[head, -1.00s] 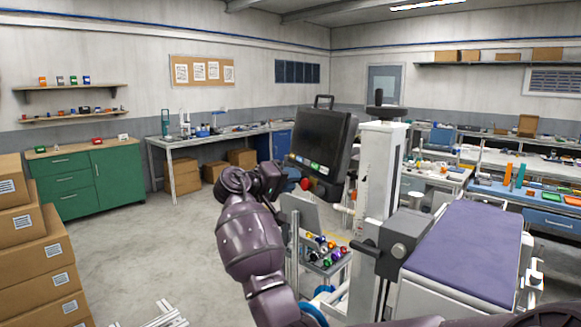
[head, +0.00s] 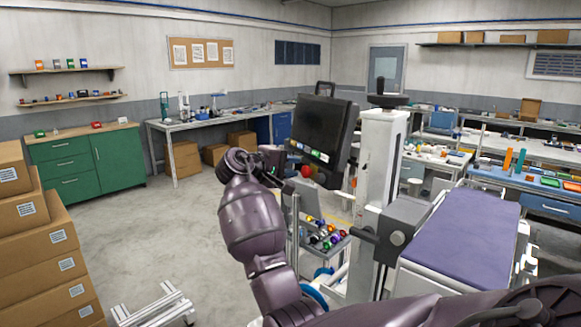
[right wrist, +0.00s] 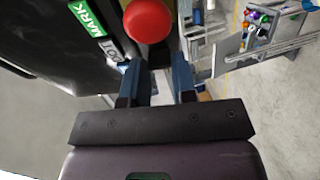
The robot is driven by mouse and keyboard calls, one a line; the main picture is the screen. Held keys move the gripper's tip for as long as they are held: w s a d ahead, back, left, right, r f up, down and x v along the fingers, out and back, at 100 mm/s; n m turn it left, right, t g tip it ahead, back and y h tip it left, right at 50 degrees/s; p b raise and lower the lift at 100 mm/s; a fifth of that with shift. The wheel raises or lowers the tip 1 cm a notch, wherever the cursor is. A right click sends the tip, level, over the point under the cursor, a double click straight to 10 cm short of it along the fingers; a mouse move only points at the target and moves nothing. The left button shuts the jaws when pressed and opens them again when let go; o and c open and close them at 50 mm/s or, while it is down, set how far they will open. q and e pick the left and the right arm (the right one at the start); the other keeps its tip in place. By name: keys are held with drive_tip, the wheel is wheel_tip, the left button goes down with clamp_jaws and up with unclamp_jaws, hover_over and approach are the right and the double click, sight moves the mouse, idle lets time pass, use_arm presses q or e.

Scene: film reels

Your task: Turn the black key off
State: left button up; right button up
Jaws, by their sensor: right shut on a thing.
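The black monitor box (head: 322,128) stands on the machine, with coloured labels and a red button (head: 307,171) at its lower edge. My right gripper (head: 287,184) is at that lower edge, left of the button. In the right wrist view the gripper (right wrist: 158,80) is close to the red button (right wrist: 148,20) and a green MARK label (right wrist: 87,18). How far the key is turned cannot be seen. My left gripper is not in view.
A white column (head: 381,165) and a purple-topped bench (head: 462,245) stand right of the monitor. A tray of coloured knobs (head: 325,236) sits below it. Cardboard boxes (head: 45,250) are stacked at the left. The floor between is mostly clear.

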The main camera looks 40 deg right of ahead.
drive_tip(key=o, duration=0.6)
drive_tip(key=shift+o, duration=0.2)
drive_tip(key=shift+a, duration=0.1)
drive_tip(key=b+v, duration=0.2)
drive_tip(key=v, duration=0.8)
drive_tip(key=shift+a+r, duration=0.15)
drive_tip(key=shift+a, duration=0.2)
